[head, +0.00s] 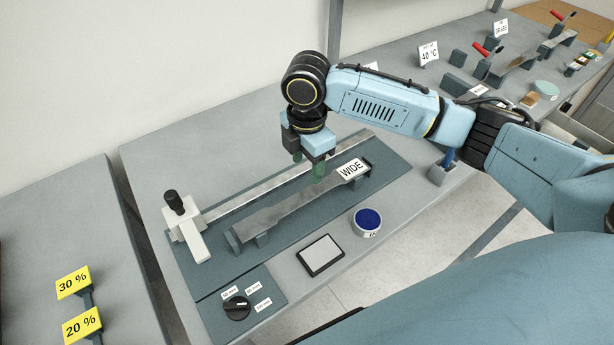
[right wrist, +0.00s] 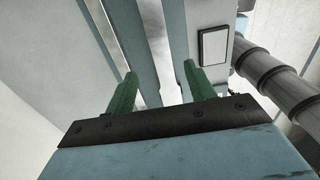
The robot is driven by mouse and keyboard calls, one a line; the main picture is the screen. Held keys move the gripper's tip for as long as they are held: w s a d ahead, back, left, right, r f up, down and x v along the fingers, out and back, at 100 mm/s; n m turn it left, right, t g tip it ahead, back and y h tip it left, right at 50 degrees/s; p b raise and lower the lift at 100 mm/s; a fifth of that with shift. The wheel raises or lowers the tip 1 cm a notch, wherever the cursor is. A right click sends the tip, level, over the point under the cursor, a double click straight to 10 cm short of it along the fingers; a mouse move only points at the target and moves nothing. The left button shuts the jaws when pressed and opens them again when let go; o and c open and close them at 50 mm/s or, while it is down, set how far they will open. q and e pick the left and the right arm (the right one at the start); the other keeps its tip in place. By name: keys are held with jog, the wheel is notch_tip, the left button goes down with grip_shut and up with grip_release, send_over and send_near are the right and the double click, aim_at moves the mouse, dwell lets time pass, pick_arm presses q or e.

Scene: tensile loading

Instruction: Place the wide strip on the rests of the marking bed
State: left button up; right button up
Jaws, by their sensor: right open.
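The wide strip (head: 290,212), a grey metal bar with a white "WIDE" tag (head: 351,169) at its far right end, lies along the marking bed (head: 215,272). It appears to sit on the bed's dark rests (head: 262,240), near its front side. My right gripper (head: 308,172) is over the bed with its green fingers pointing down, above the strip's right half. In the right wrist view the fingers (right wrist: 158,90) are apart, with nothing gripped. The strip (right wrist: 157,45) runs into the gap between them; whether they touch it is unclear. My left gripper is out of view.
A long metal rail (head: 275,183) runs behind the strip, with a white block and black knob (head: 180,215) at its left end. A framed pad (head: 321,255), a blue round tin (head: 367,222) and a dial (head: 237,307) are in front. Yellow signs (head: 73,283) stand left.

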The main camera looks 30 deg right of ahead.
notch_tip(320, 180, up, 4)
jog(key=shift+f, duration=0.2)
jog(key=shift+f, duration=0.1)
